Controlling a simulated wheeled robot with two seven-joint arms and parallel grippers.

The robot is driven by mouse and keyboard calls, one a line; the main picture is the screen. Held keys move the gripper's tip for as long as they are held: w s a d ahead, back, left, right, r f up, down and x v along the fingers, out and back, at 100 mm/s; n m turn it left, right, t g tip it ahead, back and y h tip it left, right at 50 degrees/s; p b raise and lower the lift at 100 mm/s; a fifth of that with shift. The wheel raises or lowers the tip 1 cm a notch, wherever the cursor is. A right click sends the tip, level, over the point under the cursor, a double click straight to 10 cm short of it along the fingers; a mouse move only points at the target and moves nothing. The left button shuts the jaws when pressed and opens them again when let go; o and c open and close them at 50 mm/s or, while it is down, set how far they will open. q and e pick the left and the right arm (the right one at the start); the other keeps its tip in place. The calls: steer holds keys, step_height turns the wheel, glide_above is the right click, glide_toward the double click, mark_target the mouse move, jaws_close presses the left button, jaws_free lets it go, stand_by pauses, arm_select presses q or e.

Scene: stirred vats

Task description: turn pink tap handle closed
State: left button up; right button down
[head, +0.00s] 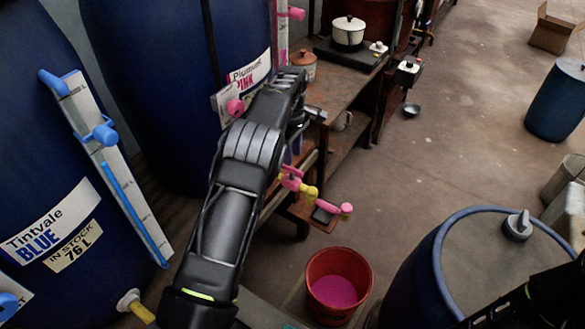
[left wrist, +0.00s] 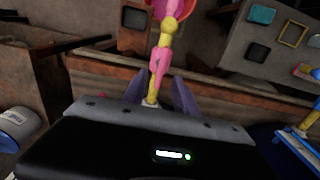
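The pink tap handle (head: 291,180) sits on a yellow pipe (head: 309,191) low beside the blue vat marked PINK (head: 150,70). In the left wrist view the pink handle (left wrist: 160,62) lies roughly in line with the yellow pipe (left wrist: 152,90). My left gripper (head: 295,152) is just above the tap in the head view, its fingers partly hidden by my arm. In the left wrist view the purple fingers of my left gripper (left wrist: 159,92) are apart, one on each side of the tap, with visible gaps. A dark part of my right arm shows at the lower right; its fingers are unclear.
A red bucket (head: 311,289) of pink liquid stands on the floor below the tap. A rusty bench (head: 340,95) with a white pot (head: 348,31) is behind. A blue vat marked BLUE (head: 35,150) stands at left, a lidded blue drum (head: 437,265) at right.

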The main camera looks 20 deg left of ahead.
mark_target(292, 168)
arm_select(q)
steer(key=shift+s+f+p, duration=0.1)
steer(key=shift+f+p, duration=0.75)
steer(key=shift+f, duration=2.65)
jaws_close()
